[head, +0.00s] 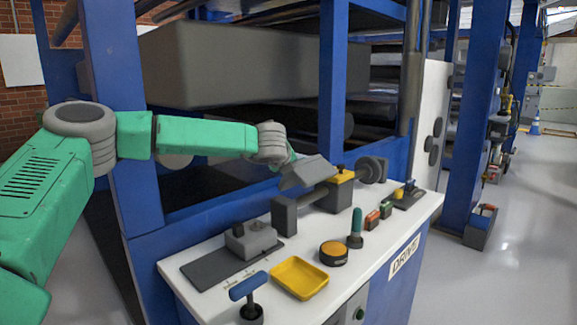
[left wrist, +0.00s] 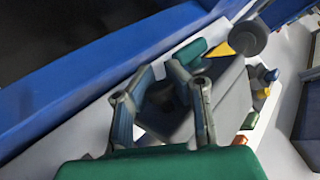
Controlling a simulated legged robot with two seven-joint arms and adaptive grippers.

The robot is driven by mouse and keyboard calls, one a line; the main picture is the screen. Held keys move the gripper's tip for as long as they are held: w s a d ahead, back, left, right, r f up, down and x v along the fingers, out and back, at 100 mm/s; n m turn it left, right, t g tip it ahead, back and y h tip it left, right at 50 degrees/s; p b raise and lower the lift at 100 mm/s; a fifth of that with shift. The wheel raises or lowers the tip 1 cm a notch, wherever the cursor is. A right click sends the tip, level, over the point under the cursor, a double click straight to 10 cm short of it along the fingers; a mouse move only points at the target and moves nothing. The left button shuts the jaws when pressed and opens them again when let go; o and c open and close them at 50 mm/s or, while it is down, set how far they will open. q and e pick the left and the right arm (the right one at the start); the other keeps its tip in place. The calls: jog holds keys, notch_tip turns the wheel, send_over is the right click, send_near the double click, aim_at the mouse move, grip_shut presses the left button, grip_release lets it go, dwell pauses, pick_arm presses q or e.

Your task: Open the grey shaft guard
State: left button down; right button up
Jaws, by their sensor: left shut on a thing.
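The grey shaft guard (head: 307,173) is a flat-sided grey cover, tilted over the shaft assembly on the white console. In the head view a grey end block (head: 284,214) and a yellow-topped block (head: 340,190) stand below and beside it. It also shows as a large grey panel in the left wrist view (left wrist: 228,95). My left arm reaches across from the left to the guard. My left gripper (left wrist: 168,90) is shut on the guard, its fingers close around part of it; the fingertips are mostly hidden in the head view. My right gripper is not in view.
The white console (head: 225,302) carries a yellow tray (head: 299,278), an orange button (head: 333,254), a green-handled lever (head: 355,228), a blue T-handle (head: 249,287) and a grey block on a dark plate (head: 250,240). A blue frame post (head: 333,80) rises behind. Open floor lies at right.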

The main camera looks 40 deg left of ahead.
pick_arm(q)
jog(key=shift+s+a+f, duration=0.2)
jog(key=shift+a+f, duration=0.2)
jog(key=shift+a, duration=0.05)
jog(key=c, duration=1.8)
grip_release()
jog(key=shift+c, duration=0.2)
jog(key=o, duration=0.5)
jog(key=shift+s+a+r, duration=0.1)
jog(key=shift+s+r, duration=0.05)
jog(key=shift+s, duration=0.05)
jog(key=shift+a, duration=0.2)
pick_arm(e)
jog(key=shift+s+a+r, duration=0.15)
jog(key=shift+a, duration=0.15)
pick_arm(q)
jog(key=shift+w+d, duration=0.1)
jog(key=shift+d+r, duration=0.15)
jog(key=shift+d, duration=0.05)
jog(key=v, duration=1.1)
jog(key=shift+s, duration=0.4)
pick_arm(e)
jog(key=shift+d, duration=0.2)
